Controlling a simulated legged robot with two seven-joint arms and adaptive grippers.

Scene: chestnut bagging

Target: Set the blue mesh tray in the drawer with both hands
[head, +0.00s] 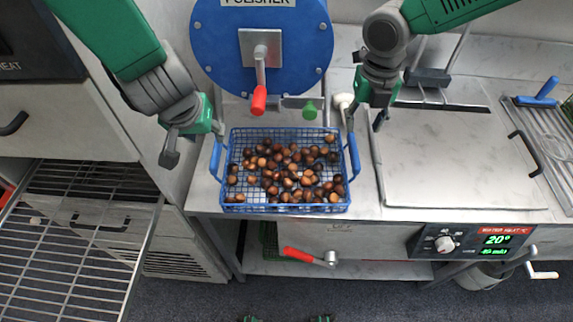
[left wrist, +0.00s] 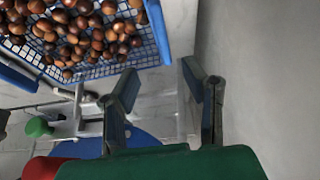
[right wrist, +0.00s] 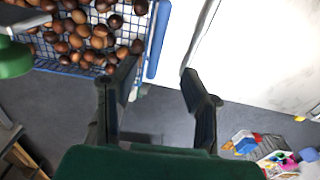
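The blue mesh tray (head: 288,209), full of brown chestnuts, sits level on the steel counter below the blue drum. Its blue handles (head: 216,160) stand at its left and right sides. The pulled-out wire-bottomed drawer (head: 152,232) is at lower left.
The blue polisher drum (head: 215,50) and its red-handled lever (head: 259,98) stand close behind the tray. A flat steel lid (head: 450,160) lies to the right. Closed cabinet fronts (head: 70,125) stand above the drawer.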

